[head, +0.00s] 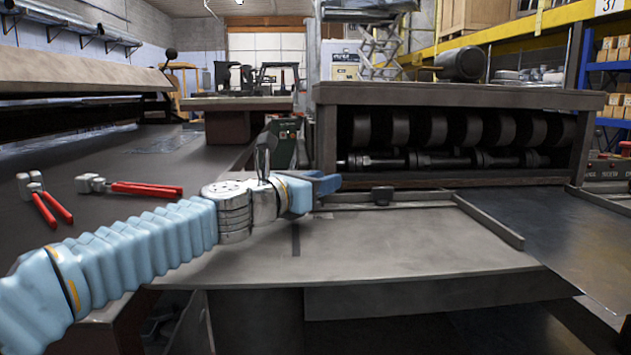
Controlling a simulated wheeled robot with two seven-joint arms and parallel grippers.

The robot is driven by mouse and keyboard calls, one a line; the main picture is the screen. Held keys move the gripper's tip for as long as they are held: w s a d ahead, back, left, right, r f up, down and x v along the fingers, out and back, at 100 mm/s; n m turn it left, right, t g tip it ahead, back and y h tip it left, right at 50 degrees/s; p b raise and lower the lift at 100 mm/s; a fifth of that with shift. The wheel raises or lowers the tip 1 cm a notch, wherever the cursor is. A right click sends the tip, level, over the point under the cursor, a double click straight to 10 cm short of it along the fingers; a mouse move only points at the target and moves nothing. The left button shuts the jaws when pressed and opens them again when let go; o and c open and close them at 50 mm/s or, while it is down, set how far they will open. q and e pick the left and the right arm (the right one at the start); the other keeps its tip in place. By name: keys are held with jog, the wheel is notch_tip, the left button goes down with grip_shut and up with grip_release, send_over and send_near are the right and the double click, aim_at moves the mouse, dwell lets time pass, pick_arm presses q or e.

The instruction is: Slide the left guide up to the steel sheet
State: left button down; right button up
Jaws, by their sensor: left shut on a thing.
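My left gripper (322,183), with blue fingers, is at the left front of the roller machine, low over its grey feed table (400,250). It is shut on the left guide, which its fingers and my arm mostly hide. A straight guide bar (488,220) lies slantwise on the right part of the table, apart from my gripper. A dark, smooth sheet-like surface (550,235) lies to the right of that bar; I cannot tell for certain whether it is the steel sheet. My right gripper is not in view.
The roller machine (450,90) stands behind the table, its rollers exposed. A small dark block (382,195) sits on the rail at its front. Red-handled tools (145,188) lie on the dark bench at left. The middle of the feed table is clear.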

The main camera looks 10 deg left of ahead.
pick_arm(q)
jog(key=shift+d, duration=0.2)
jog(key=c, duration=0.9)
grip_release()
jog(key=b+v, duration=0.1)
jog(key=v, duration=1.2)
jog(key=shift+s+a, duration=0.2)
jog(key=shift+s, duration=0.1)
jog(key=shift+s, duration=0.1)
